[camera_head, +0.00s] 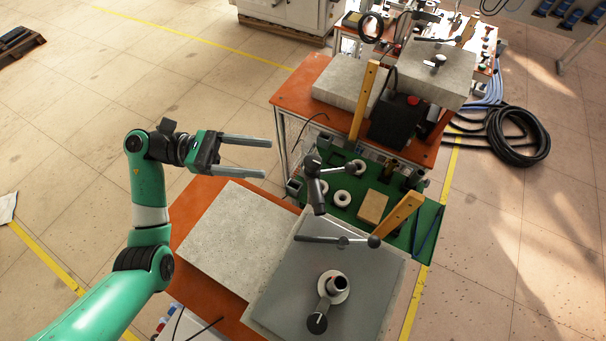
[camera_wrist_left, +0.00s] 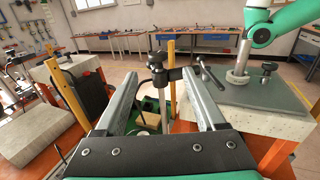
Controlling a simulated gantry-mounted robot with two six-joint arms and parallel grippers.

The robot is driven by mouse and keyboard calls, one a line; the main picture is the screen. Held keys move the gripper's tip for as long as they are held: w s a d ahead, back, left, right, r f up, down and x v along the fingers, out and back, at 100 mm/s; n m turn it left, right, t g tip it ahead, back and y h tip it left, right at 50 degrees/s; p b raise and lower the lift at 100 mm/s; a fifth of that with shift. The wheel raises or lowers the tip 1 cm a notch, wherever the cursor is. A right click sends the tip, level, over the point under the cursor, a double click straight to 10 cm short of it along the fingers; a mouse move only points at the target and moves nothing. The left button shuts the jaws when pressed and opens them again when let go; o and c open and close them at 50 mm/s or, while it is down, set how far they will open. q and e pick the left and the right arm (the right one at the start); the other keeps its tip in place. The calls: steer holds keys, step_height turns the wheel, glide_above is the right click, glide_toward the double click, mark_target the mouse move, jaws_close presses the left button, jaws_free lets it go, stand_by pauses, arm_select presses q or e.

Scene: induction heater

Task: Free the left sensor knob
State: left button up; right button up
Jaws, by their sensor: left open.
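My left gripper (camera_head: 268,158) is open and empty, its two grey fingers pointing right, above and beyond the pale stone slab. A black sensor clamp (camera_head: 315,188) with a knob at its top stands to the right of the fingertips, apart from them. In the left wrist view a black knob (camera_wrist_left: 156,61) shows between the fingers, beside a dark clamp with a thin rod. Which knob is the left sensor knob I cannot tell for certain. A second rod with a black ball end (camera_head: 374,241) lies across the grey plate (camera_head: 375,275). My right gripper is in neither view.
A pale slab (camera_head: 225,235) lies on the orange table. A wooden post (camera_head: 408,213) stands near the plate, another (camera_head: 364,100) farther back. A green tray (camera_head: 428,217) holds white rings and a tan block (camera_head: 373,206). A black knob (camera_head: 317,323) sits low on the plate.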

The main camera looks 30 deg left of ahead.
mark_target(313, 160)
arm_select(q)
steer(key=p+x, duration=0.1)
steer(key=x, duration=1)
steer(key=shift+w+d+p, duration=0.1)
steer(key=shift+w+p, duration=0.15)
steer(key=shift+p, duration=0.15)
jaws_close()
